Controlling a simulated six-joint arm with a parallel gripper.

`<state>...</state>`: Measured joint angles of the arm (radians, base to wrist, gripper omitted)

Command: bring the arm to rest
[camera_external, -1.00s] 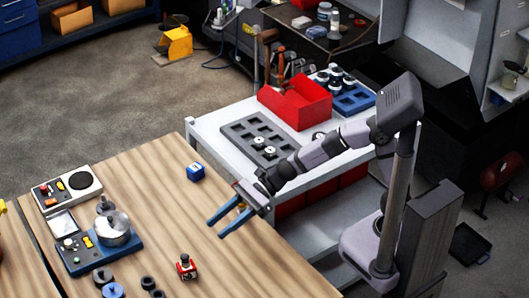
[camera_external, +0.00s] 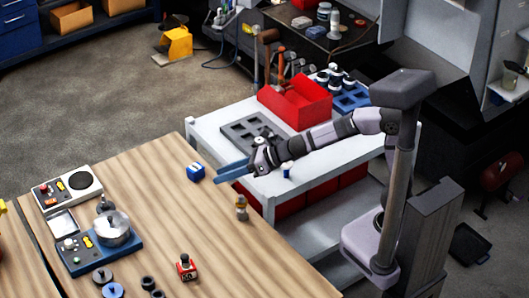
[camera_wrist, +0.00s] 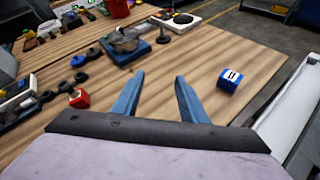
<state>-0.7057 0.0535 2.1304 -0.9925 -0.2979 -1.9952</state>
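My gripper (camera_external: 222,173) is over the gap between the wooden table (camera_external: 190,240) and the white bench, its blue fingers pointing left above the table's right edge. In the wrist view my gripper (camera_wrist: 159,76) has its two blue fingers spread apart with nothing between them. My arm reaches left from its post, bent at the elbow. A blue and white block (camera_external: 195,172) stands on the table just left of the fingertips. It also shows in the wrist view (camera_wrist: 230,79), right of the fingers.
A small grey and yellow piece (camera_external: 241,208) and a red part (camera_external: 186,267) stand on the table. A blue fixture (camera_external: 100,250) with a metal chuck is at left. The white bench (camera_external: 205,128) carries a grey tray (camera_external: 238,134), a red bin (camera_external: 295,104) and a white-blue cylinder (camera_external: 286,170).

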